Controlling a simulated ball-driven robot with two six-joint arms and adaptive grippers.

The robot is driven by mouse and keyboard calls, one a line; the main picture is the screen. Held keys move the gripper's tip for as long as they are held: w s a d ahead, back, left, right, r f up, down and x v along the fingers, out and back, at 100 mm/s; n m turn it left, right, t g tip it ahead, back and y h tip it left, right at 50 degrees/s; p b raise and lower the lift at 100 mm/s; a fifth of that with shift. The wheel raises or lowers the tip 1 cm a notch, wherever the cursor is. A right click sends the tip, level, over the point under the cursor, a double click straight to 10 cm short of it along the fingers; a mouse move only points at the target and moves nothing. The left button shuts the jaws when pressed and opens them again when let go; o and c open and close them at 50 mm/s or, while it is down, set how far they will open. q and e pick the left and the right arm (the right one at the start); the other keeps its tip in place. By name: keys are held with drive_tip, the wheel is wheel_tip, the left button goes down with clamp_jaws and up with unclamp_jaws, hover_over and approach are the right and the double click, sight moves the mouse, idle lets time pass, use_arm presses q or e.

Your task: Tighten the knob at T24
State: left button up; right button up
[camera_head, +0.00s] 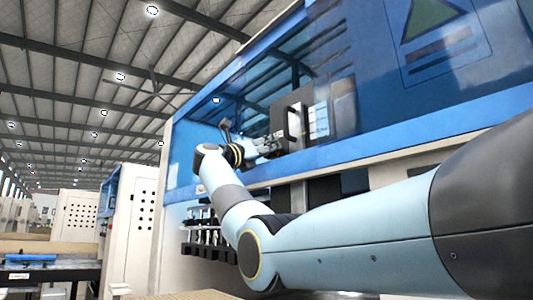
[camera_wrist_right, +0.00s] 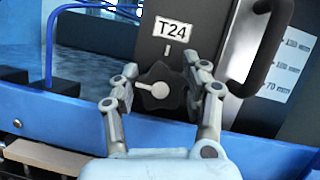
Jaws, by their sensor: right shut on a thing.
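The T24 knob (camera_wrist_right: 160,76) is a dark lobed knob with a pale pointer lying roughly level, in the right wrist view. It sits on a dark panel (camera_wrist_right: 150,48) below a white T24 label (camera_wrist_right: 173,30) and a short pale mark. My right gripper (camera_wrist_right: 160,92) is shut on the knob, one finger on each side. In the head view my right gripper (camera_head: 268,147) reaches the dark panel (camera_head: 290,105) on the blue machine; the knob cannot be made out there. My left gripper is not in view.
A black handle (camera_wrist_right: 266,50) stands out to the right of the knob, near a scale plate (camera_wrist_right: 292,62) marked in mm. A blue cable (camera_wrist_right: 52,35) runs at the upper left. The machine's blue ledge (camera_head: 350,151) runs under the panel.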

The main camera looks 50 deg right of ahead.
drive_tip(key=shift+f+m+g, duration=0.1)
drive_tip(key=shift+m+g, duration=0.7)
drive_tip(key=shift+m, duration=0.6)
drive_tip(key=o, duration=0.9)
drive_tip(key=shift+a, duration=0.2)
drive_tip(key=v, duration=1.2)
drive_tip(key=shift+o, duration=0.4)
drive_tip(key=shift+w, duration=0.1)
